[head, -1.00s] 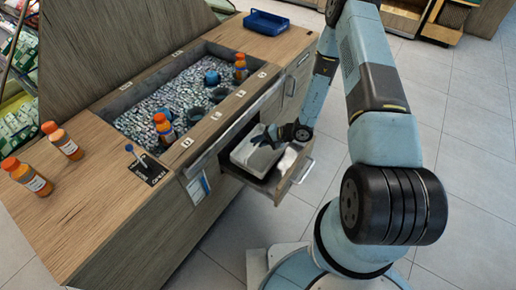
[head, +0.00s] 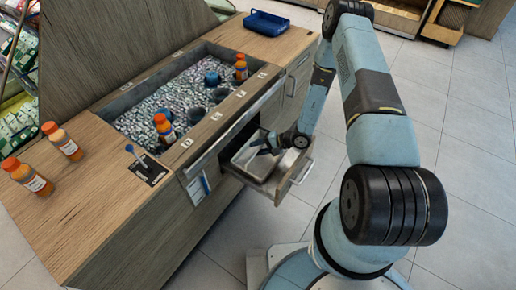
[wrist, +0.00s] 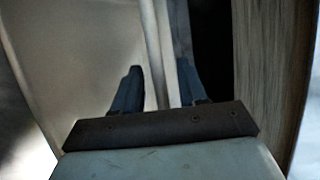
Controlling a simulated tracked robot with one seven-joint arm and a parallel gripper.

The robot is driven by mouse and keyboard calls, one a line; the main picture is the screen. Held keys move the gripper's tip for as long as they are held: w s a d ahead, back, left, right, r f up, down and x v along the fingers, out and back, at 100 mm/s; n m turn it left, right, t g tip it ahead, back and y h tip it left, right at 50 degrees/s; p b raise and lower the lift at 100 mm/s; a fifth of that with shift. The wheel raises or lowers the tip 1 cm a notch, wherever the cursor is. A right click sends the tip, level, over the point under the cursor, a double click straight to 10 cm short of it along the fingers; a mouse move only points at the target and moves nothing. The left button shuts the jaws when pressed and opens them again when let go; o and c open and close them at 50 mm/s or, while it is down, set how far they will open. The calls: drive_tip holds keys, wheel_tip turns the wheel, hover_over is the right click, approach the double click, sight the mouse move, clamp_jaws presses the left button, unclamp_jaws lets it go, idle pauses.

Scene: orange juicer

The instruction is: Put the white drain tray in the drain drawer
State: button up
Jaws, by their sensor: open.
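The drain drawer (head: 293,178) is pulled out from the front of the wooden counter. The white drain tray (head: 249,161) lies inside it, looking low and roughly level; whether it is fully seated I cannot tell. My gripper (head: 266,146) is at the drawer, over the tray's far side. In the wrist view the two dark fingers of my gripper (wrist: 158,82) are apart, with a pale upright rim or wall between them. The pale tray surface (wrist: 80,60) fills the left of that view. The wrist hides the drawer's far corner in the head view.
The counter (head: 75,205) holds a sunken bin of ice (head: 165,98) with bottles and dark cups. Orange bottles (head: 27,177) stand at the left. A blue tray (head: 267,22) sits at the back.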

drive_tip(key=shift+d, duration=0.1)
drive_tip(key=v, duration=1.1)
drive_tip(key=shift+s+d+r, duration=0.1)
drive_tip(key=shift+d+r, duration=0.15)
drive_tip(key=shift+d, duration=0.05)
wheel_tip(320, 180, up, 33)
drive_tip(key=s+n+g+h, duration=0.2)
drive_tip(key=n+g+h, duration=0.1)
drive_tip(key=n, duration=0.2)
drive_tip(key=s+d+r+t+h, duration=0.3)
drive_tip(key=s+d+r+h, duration=0.1)
drive_tip(key=s+r, duration=0.6)
drive_tip(key=s+d+r+t+h, duration=0.3)
drive_tip(key=s+d+r+h, duration=0.1)
drive_tip(key=s+r, duration=0.7)
wheel_tip(320, 180, up, 3)
drive_tip(key=shift+s+d+f+h, duration=0.15)
drive_tip(key=shift+s+d+h, duration=0.05)
drive_tip(key=shift+s+h, duration=0.1)
drive_tip(key=shift+c, duration=0.2)
